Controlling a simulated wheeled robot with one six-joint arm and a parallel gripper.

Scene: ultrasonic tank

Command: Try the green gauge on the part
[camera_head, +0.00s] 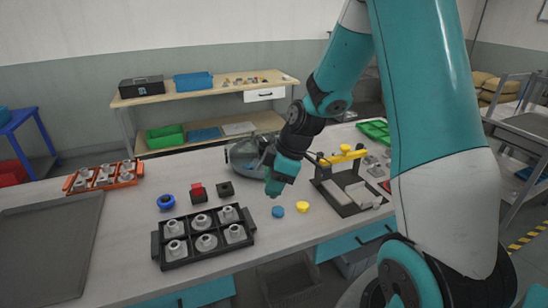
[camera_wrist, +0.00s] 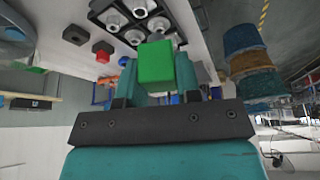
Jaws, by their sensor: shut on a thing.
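My gripper (camera_head: 276,186) hangs above the table, right of the black tray and in front of the round metal bowl. In the wrist view my gripper (camera_wrist: 156,85) is shut on a green block, the green gauge (camera_wrist: 156,63), held between both fingers. The gauge is hidden in the head view. Several grey flanged parts (camera_head: 206,243) stand upright in the black tray (camera_head: 205,259); the tray also shows at the top of the wrist view. I cannot tell which one is the part. The gauge is apart from all of them.
The bowl (camera_head: 240,158) and a yellow-armed fixture (camera_head: 343,158) stand behind and right. An orange tray (camera_head: 125,180) is left.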

